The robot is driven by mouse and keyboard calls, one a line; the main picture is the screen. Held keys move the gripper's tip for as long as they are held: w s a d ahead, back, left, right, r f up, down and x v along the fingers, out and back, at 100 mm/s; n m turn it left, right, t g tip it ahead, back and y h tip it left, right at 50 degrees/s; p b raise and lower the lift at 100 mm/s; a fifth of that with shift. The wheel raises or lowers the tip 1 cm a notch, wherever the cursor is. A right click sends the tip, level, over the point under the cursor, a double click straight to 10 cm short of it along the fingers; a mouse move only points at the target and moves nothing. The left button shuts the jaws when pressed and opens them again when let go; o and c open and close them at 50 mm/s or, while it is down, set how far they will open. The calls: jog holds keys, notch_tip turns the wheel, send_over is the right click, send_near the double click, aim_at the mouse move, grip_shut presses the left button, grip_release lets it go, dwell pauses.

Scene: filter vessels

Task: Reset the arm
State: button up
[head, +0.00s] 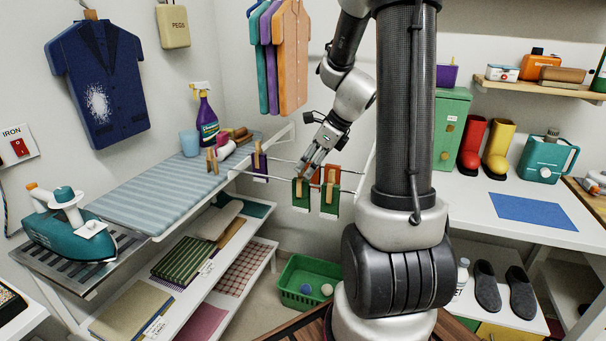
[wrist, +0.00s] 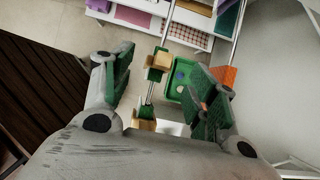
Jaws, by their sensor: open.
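My gripper (head: 308,168) is open at the drying rails (head: 345,172), right by the pegged cloths in the head view. In the wrist view its two green-padded fingers (wrist: 160,88) stand apart. A wooden peg (wrist: 158,62) and green cloth show between them, with no finger visibly closed on them. In the head view a green cloth (head: 301,200) with a wooden peg hangs just below the fingertips. Another green piece (head: 330,202) hangs beside it, with orange cloth (head: 328,172) behind. My arm hides part of the rails.
A purple cloth (head: 260,168) hangs farther left on the rails. The striped ironing board (head: 165,190) holds a spray bottle (head: 206,118). A green basket (head: 308,280) with balls stands on the floor below. Shirts (head: 290,55) hang behind. A white counter (head: 465,205) lies right.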

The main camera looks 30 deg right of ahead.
jog(key=v, duration=0.6)
jog(key=s+a+n+g+h, duration=0.1)
jog(key=s+n+g, duration=0.2)
jog(key=s+n, duration=0.95)
jog(key=s+a+r+n+t+h, duration=0.2)
jog(key=s+a+r+n, duration=0.4)
jog(key=n, duration=1)
jog(key=shift+s+a+r+t+h, duration=0.35)
jog(key=shift+a+r, duration=0.2)
jog(key=shift+a, duration=0.25)
